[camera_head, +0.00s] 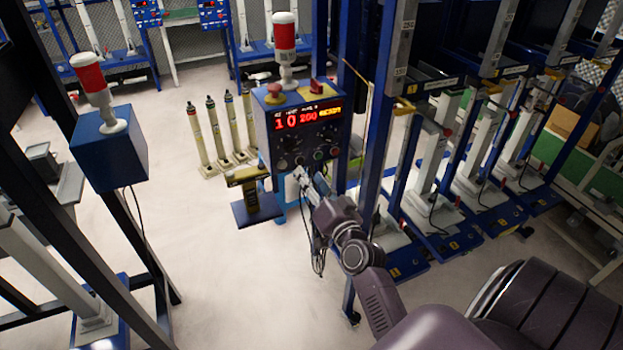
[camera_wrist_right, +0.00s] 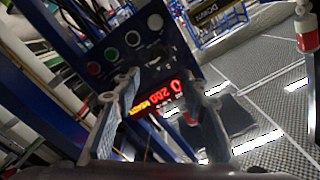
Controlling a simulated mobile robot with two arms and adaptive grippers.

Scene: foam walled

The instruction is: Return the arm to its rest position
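My right arm (camera_head: 352,243) reaches up from the bottom right of the head view toward a blue control box (camera_head: 262,130). My right gripper (camera_head: 301,174) is at the lower front of this box, close to its row of buttons. Whether it touches the box cannot be told. In the right wrist view, the two fingers of the right gripper (camera_wrist_right: 160,82) stand apart with nothing between them. The panel with its red and yellow display (camera_wrist_right: 155,98) shows behind them. My left gripper is not in view.
A red-and-white lamp (camera_head: 285,38) stands on the control box. Blue posts (camera_head: 378,110) and several blue-based stands (camera_head: 428,240) are close on the right. A second blue box (camera_head: 110,150) stands left. Several yellowish cylinders (camera_head: 213,133) stand behind. The pale floor at centre left is clear.

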